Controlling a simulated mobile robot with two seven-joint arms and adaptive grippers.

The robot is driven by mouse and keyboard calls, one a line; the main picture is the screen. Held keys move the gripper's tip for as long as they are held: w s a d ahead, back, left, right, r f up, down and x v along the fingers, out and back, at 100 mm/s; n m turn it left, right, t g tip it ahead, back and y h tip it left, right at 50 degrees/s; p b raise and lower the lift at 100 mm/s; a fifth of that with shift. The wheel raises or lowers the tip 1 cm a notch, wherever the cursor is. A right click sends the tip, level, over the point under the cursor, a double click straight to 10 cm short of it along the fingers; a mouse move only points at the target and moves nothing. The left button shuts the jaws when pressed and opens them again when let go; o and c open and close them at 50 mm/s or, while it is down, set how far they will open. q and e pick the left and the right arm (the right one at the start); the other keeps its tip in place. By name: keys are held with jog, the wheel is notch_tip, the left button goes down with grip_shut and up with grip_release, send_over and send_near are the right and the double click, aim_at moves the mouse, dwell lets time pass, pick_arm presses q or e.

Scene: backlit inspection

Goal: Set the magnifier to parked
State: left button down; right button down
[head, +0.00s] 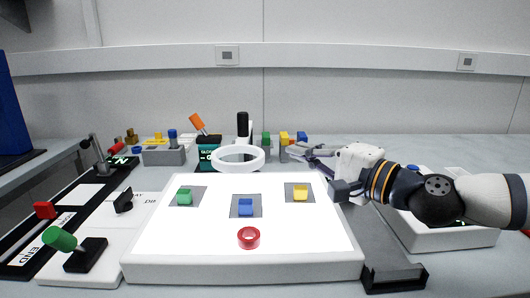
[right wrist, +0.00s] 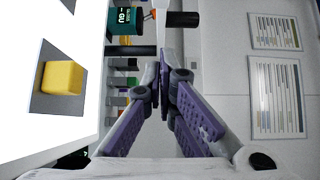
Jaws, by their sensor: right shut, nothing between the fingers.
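The magnifier (head: 238,157) is a white ring at the back edge of the lit white panel, with a black upright knob (head: 243,124) behind it. In the right wrist view a white strip and a black cylinder (right wrist: 183,19), which look like part of the magnifier, show at the top. My right gripper (head: 291,150) is to the right of the ring and apart from it, its purple fingers pointing left. The fingers also show in the right wrist view (right wrist: 163,80), closed together with nothing between them. My left gripper is not in view.
A green-knobbed lever (head: 60,239) stands at left. A grey holder (head: 164,155) and a teal display (head: 208,153) stand behind. A white bin (head: 450,238) is at right.

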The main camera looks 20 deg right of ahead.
aim_at(243, 130)
jog(key=x, duration=0.4)
jog(key=shift+f, duration=0.2)
jog(key=a, duration=0.2)
jog(key=shift+w+a+r, duration=0.3)
jog(key=shift+w+r, duration=0.05)
jog(key=shift+w, duration=0.05)
jog(key=shift+w+a, duration=0.25)
jog(key=shift+a, duration=0.35)
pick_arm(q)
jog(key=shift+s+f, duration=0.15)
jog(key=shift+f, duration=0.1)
pick_arm(e)
jog(key=shift+f, duration=0.1)
